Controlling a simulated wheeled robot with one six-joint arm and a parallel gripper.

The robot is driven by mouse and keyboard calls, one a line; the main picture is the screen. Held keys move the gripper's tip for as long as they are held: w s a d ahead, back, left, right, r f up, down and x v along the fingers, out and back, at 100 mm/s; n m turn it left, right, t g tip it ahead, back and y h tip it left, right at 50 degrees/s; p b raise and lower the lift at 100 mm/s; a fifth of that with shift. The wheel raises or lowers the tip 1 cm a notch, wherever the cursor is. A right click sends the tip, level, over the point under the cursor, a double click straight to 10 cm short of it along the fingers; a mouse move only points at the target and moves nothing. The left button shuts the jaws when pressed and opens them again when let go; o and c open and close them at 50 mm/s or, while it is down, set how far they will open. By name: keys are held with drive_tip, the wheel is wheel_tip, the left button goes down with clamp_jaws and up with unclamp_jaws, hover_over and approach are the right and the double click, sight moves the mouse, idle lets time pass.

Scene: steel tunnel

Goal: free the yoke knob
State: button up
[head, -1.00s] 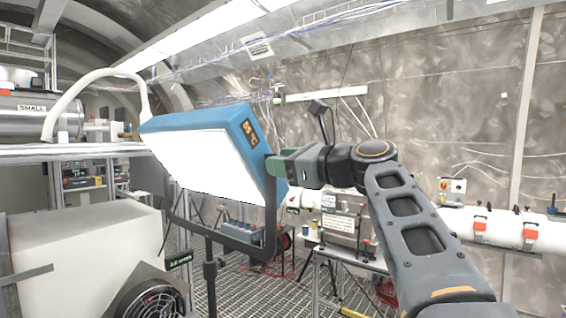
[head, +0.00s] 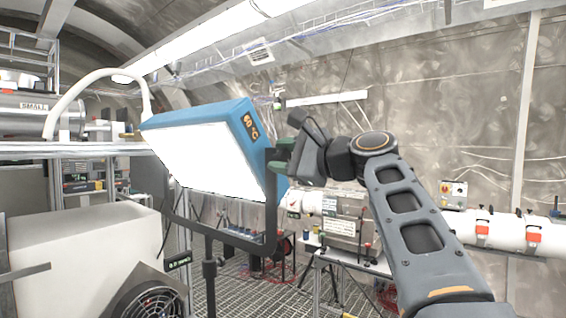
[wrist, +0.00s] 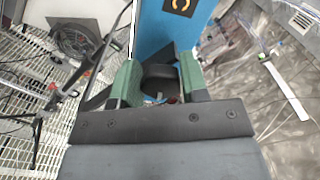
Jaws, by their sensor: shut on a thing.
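The blue lamp panel (head: 247,150) with its bright white face hangs tilted in a black yoke (head: 238,243) on a stand. The dark yoke knob (wrist: 160,76) is at the panel's side in the wrist view. My gripper (wrist: 158,88) has green fingers, one on each side of the knob, and is shut on it. In the head view my gripper (head: 281,160) meets the yoke's right arm at the panel's right edge. The knob is hidden there by the fingers.
A large white box (head: 85,245) with a fan stands at the lower left. A metal shelf (head: 80,150) with a white curved hose is behind it. A bench (head: 350,262) and a white pipe (head: 510,232) lie beyond my arm at the right.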

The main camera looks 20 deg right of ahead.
drive_tip(key=n, duration=0.2)
drive_tip(key=n+b, duration=0.2)
drive_tip(key=n, duration=0.1)
drive_tip(key=shift+f+n, duration=0.3)
drive_tip(key=n+b, duration=0.1)
drive_tip(key=n, duration=0.4)
drive_tip(key=shift+f+b, duration=0.1)
drive_tip(key=shift+b, duration=0.2)
drive_tip(key=shift+n, duration=0.4)
drive_tip(key=o, duration=0.9)
drive_tip(key=shift+s, duration=0.1)
drive_tip(key=b+v, duration=0.2)
drive_tip(key=v, duration=1.1)
drive_tip(key=shift+s+d, duration=0.25)
drive_tip(key=shift+s, duration=0.05)
